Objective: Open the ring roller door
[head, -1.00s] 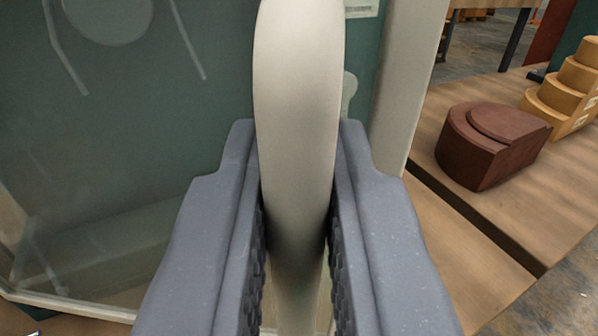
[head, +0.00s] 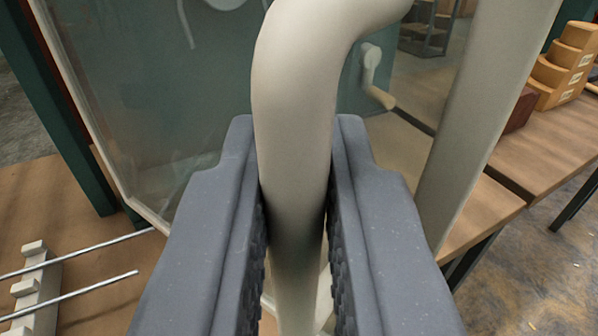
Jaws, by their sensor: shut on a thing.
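A thick cream handle (head: 293,95) runs up the middle of the head view and bends to the right at its top. My gripper (head: 294,205) is shut on the handle, with one grey finger on each side of it. The door (head: 135,90) is a greenish see-through panel with a pale frame, behind and to the left of the handle. A pale upright post (head: 490,110) of the frame stands to the right. The lower end of the handle is partly hidden between my fingers.
A small crank with a wooden knob (head: 378,95) shows behind the handle. At lower left, metal rods (head: 85,298) rest on a white notched rack (head: 38,290) on a brown board. Stepped wooden blocks (head: 565,65) stand on a wooden bench (head: 540,150) at right. Bare floor shows at lower right.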

